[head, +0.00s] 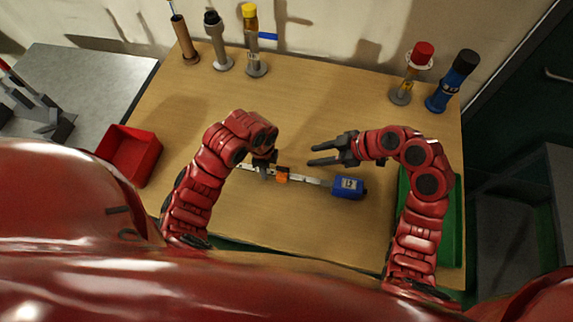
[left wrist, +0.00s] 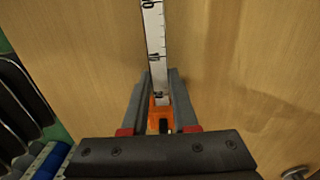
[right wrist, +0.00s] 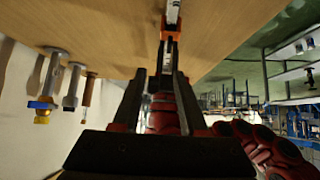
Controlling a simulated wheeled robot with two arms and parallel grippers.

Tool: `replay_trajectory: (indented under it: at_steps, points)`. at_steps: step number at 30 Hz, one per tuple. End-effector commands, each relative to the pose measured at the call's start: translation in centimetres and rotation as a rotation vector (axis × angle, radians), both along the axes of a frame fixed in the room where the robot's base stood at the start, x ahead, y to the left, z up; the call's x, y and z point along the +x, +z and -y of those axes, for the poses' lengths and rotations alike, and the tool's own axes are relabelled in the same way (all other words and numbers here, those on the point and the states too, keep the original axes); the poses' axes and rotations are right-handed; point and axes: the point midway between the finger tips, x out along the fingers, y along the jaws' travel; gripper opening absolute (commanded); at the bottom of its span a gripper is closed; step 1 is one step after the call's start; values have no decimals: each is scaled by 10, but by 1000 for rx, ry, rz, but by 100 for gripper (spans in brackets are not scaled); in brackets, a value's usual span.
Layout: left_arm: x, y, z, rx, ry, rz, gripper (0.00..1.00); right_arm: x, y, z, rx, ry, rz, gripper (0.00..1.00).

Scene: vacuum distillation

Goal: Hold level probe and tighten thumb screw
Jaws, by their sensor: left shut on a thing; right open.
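The level probe is a thin white marked strip (head: 308,180) with an orange block (head: 282,175) and a blue box (head: 348,187) at its right end. In the left wrist view the strip (left wrist: 154,45) runs up past the fingers (left wrist: 161,95), with the orange block (left wrist: 158,108) close by. My right gripper (head: 311,155) is open and empty, above and right of the orange block. The right wrist view shows the block (right wrist: 170,28) beyond its fingers (right wrist: 165,80). I cannot make out the thumb screw clearly.
A red bin (head: 130,150) stands at the table's left edge. Several upright tools line the back, including a yellow-topped one (head: 254,45), a red-topped one (head: 410,75) and a blue one (head: 452,82). The table's middle (head: 300,105) is clear.

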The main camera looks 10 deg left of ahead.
Motion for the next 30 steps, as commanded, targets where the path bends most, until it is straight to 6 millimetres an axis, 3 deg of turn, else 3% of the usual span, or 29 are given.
replay_trajectory:
  at_steps: [8, 21, 30]
  points:
    - [0, 0, 0, -1, -1, 1, 0, -14, -14, -13, -23, 66, -10, 42]
    - [0, 0, 0, -1, -1, 1, 0, -15, -75, -73, -24, 63, -10, 42]
    - [0, 0, 0, -1, -1, 1, 0, -13, -85, -83, -23, 57, -6, 42]
